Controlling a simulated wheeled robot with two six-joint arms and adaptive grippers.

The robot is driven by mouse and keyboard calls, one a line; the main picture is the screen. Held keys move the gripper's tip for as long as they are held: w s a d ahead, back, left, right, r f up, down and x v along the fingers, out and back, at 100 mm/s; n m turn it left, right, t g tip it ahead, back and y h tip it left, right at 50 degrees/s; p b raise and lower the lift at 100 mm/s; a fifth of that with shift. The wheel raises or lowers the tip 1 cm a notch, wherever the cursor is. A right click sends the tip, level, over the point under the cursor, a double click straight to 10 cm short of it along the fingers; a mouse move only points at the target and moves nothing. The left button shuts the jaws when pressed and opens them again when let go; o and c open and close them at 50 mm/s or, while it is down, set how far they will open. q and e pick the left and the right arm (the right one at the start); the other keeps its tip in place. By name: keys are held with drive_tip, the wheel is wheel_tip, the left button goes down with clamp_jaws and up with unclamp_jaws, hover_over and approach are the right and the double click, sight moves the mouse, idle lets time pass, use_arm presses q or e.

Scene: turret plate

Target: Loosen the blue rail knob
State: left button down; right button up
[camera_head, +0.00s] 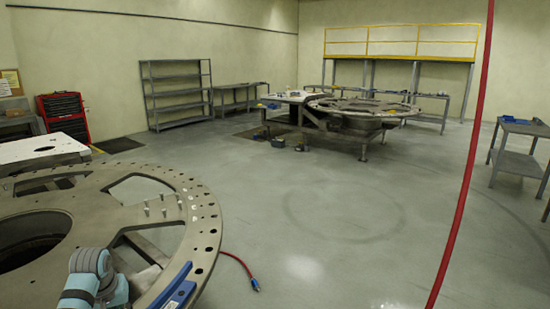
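A large round turret plate (205,215) with holes around its rim and wide cut-outs fills the lower left. A blue part (176,285) with a raised, narrow tip lies at the plate's near right edge, cut by the bottom of the view. I cannot tell whether it is the rail knob or part of the rail. A light-blue and grey arm link of mine shows over the plate, left of the blue part. Neither of my grippers is in view.
Several small pegs (163,206) stand on the plate. A red hose (462,190) hangs down at the right. A red cable with a blue end (255,284) lies on the floor beside the plate. A second turret plate (362,106) stands at the back. The middle floor is clear.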

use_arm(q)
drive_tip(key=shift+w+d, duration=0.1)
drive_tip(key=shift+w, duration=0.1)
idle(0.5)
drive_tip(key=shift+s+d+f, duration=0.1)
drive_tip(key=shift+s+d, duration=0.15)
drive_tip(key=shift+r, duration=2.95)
